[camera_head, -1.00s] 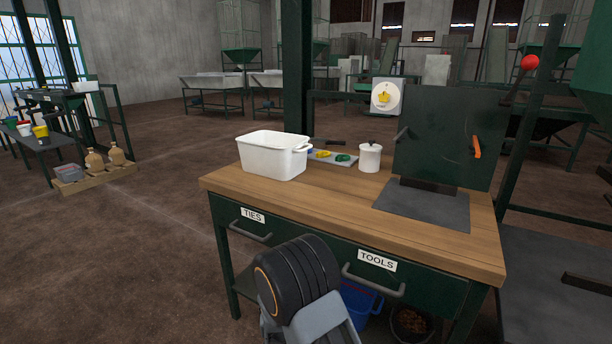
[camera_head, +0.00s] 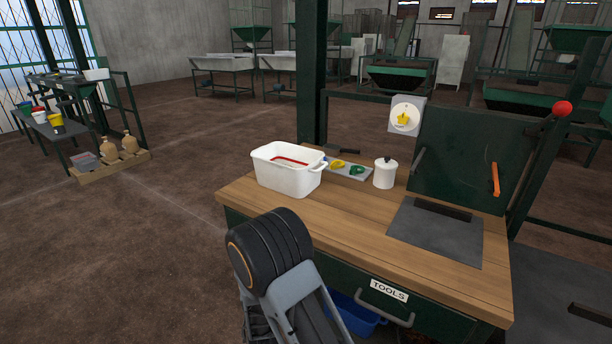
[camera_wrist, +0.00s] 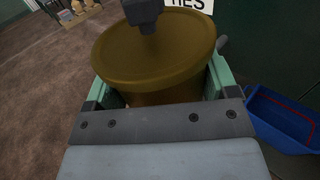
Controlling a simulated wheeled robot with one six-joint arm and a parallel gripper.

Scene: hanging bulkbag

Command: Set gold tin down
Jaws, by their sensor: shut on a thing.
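The gold tin (camera_wrist: 150,50) fills the upper middle of the wrist view, its round lid with a dark grey knob facing the camera. My gripper (camera_wrist: 160,82) is shut on it, with a green finger on either side. The tin's lower part is hidden behind the gripper body. In the head view my arm stands in front of the wooden bench (camera_head: 345,222), and neither the tin nor the fingers show there.
On the bench stand a white tub (camera_head: 285,178), a white lidded pot (camera_head: 384,173), a grey tray (camera_head: 350,172) with yellow and green pieces, and a dark mat (camera_head: 436,231). A green upright panel (camera_head: 458,160) rises behind. The bench's front middle is clear. A blue bin (camera_head: 355,318) sits below.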

